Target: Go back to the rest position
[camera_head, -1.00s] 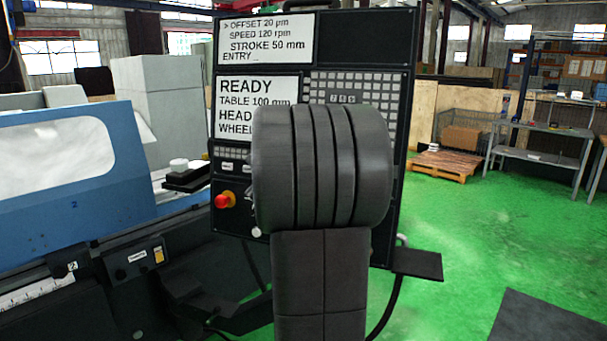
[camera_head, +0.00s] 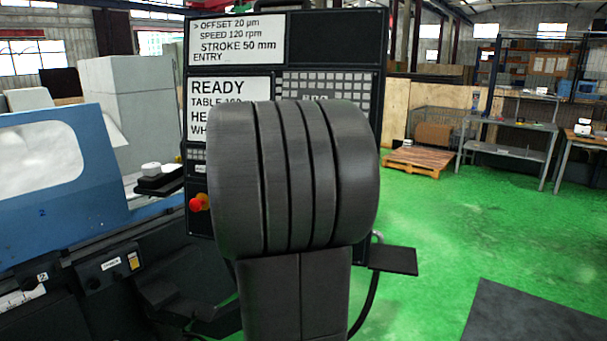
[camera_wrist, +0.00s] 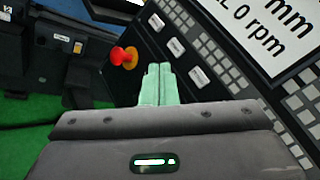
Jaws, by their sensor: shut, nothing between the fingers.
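My gripper (camera_wrist: 156,82) shows in the wrist view, with its two pale green fingers together and nothing between them. It points toward the control panel of the grinder, below the big screen. A red emergency stop button (camera_wrist: 121,56) on a yellow base is just left of the fingertips; I cannot tell how far they are from the panel. In the head view my own arm stands in front of the control cabinet (camera_head: 225,66) and hides the gripper and part of the panel. The red button (camera_head: 196,204) also shows there, left of my arm.
The blue grinder (camera_head: 30,205) stands at the left. A small black shelf (camera_head: 393,259) sticks out at the cabinet's lower right. Green floor (camera_head: 430,225) is open to the right, with a dark mat (camera_head: 530,315). A pallet (camera_head: 418,160) and a metal table (camera_head: 510,135) stand farther back.

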